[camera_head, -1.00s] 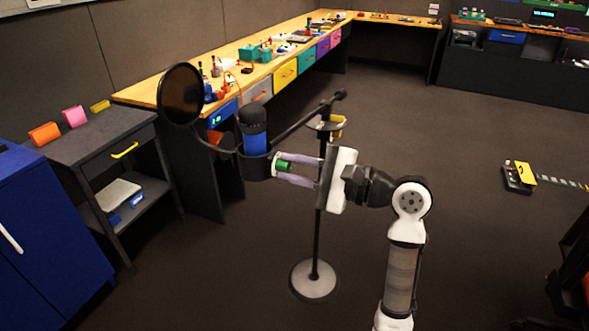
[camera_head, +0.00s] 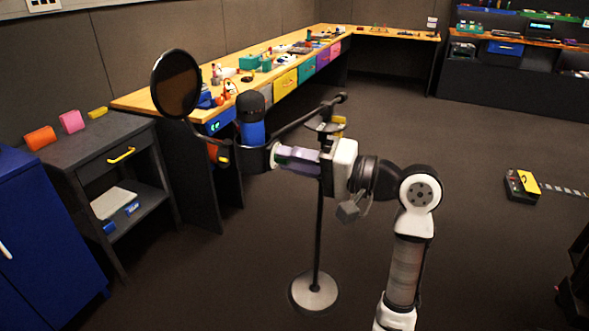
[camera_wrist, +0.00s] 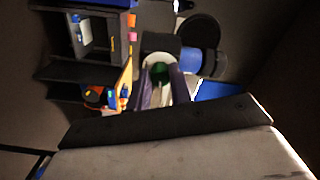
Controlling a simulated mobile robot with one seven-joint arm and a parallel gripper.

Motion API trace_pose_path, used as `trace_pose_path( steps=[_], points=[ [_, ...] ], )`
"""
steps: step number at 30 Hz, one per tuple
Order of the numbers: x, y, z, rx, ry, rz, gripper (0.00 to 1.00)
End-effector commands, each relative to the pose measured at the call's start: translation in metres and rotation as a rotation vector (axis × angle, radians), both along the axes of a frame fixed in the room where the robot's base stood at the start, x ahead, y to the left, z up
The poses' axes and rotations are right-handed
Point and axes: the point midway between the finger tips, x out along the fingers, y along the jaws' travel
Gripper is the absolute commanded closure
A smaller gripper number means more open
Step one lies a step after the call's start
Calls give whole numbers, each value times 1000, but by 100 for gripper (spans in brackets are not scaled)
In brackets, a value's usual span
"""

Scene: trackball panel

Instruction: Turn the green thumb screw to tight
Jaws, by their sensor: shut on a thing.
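The green thumb screw (camera_head: 283,151) is on the side of the dark holder (camera_head: 256,160) of a microphone stand. The holder carries a blue and black microphone (camera_head: 251,120). My gripper (camera_head: 280,158) has its pale purple fingers around the screw, which is mostly hidden behind them in the head view. In the wrist view the green screw (camera_wrist: 158,72) shows between the two fingertips (camera_wrist: 160,75), and the jaws are shut on it. The screw's tightness cannot be told from the frames.
A round black pop filter (camera_head: 176,84) hangs left of the microphone. The stand's pole rises from a round base (camera_head: 313,291) on the floor. A grey side table (camera_head: 80,158) and a long wooden bench (camera_head: 290,62) stand behind. The floor to the right is mostly clear.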

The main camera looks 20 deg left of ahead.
Motion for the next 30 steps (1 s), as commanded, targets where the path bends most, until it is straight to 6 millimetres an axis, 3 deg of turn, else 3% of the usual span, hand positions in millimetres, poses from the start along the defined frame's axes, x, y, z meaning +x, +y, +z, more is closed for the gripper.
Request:
trace_pose_path(
  steps=[18, 30],
  points=[
    [0, 0, -6, -22, -578, 2, 100],
    [1, 0, -4, -31, -834, 3, 100]
  ],
)
